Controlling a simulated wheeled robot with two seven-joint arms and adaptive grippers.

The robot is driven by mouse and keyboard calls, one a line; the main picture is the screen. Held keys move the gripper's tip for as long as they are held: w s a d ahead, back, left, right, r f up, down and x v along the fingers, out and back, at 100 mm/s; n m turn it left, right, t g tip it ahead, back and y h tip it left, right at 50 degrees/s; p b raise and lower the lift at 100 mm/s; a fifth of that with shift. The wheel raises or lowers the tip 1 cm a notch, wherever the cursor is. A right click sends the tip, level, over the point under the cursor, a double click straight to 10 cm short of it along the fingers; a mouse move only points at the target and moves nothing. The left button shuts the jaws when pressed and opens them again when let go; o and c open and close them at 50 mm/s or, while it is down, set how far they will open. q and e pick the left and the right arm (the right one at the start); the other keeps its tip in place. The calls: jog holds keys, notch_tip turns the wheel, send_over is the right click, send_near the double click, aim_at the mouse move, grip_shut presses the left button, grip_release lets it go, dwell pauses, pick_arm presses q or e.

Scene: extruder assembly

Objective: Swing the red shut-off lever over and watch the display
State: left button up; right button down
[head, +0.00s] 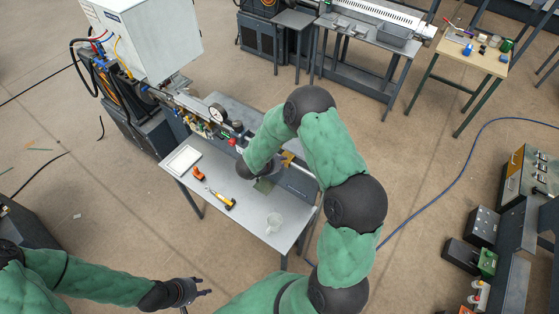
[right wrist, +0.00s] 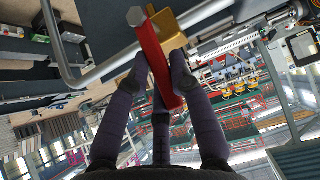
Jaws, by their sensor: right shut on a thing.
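The red lever (right wrist: 158,62) crosses the middle of the right wrist view, beside a brass-yellow fitting (right wrist: 170,30) on a grey pipe. The fingers of my right gripper (right wrist: 157,75) close around it from both sides. In the head view my right arm reaches over the workbench and its forearm hides the lever. My left gripper (head: 196,291) is open and empty, low in the head view, off the bench's front side. A dark-framed pale panel (right wrist: 302,46) shows at the right wrist view's edge; I cannot tell whether it is the display.
On the grey workbench (head: 250,221) lie a white tray (head: 183,160), an orange tool (head: 199,174), a hammer (head: 221,199) and a clear beaker (head: 274,222). A round gauge (head: 218,112) stands on the machine behind. A white cabinet (head: 150,38) stands at the back left. A blue cable crosses the floor right.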

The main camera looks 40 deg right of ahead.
jog(key=c, duration=1.1)
grip_release()
jog(key=shift+w, duration=0.1)
jog(key=shift+o, duration=0.2)
jog(key=v, duration=1.2)
